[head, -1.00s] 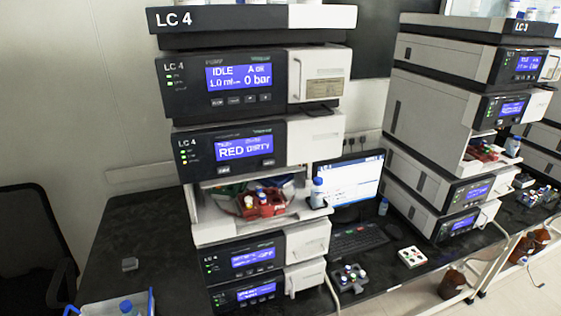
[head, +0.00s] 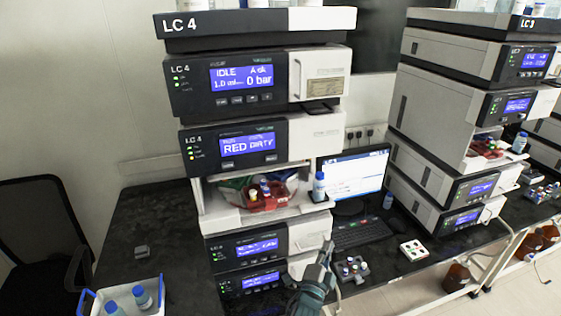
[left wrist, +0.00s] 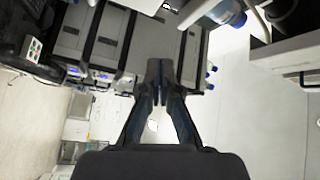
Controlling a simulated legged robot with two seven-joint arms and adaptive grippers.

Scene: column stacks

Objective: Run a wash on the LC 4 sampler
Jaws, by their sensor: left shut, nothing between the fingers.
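The LC 4 stack (head: 262,95) stands upright on the dark bench. Its sampler module (head: 248,147) has a blue screen reading "RED DIRTY", with small buttons under it. Below that is the open sampler bay with a red vial tray (head: 266,196) inside. A bottle with a blue cap (head: 319,187) stands on the right of the bay's ledge. The pump screen above reads "IDLE" and "0 bar". My left gripper (head: 326,250) is at the lower front of the stack, below the sampler, fingers shut and empty. It also shows in the left wrist view (left wrist: 160,75). My right gripper is not seen.
A monitor (head: 353,178) and keyboard (head: 362,233) are right of the stack. A dark vial rack (head: 352,270) and a white tray (head: 413,250) lie near the bench edge. The LC 3 stack (head: 470,120) stands further right. A blue-handled carrier with bottles (head: 125,300) is at lower left.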

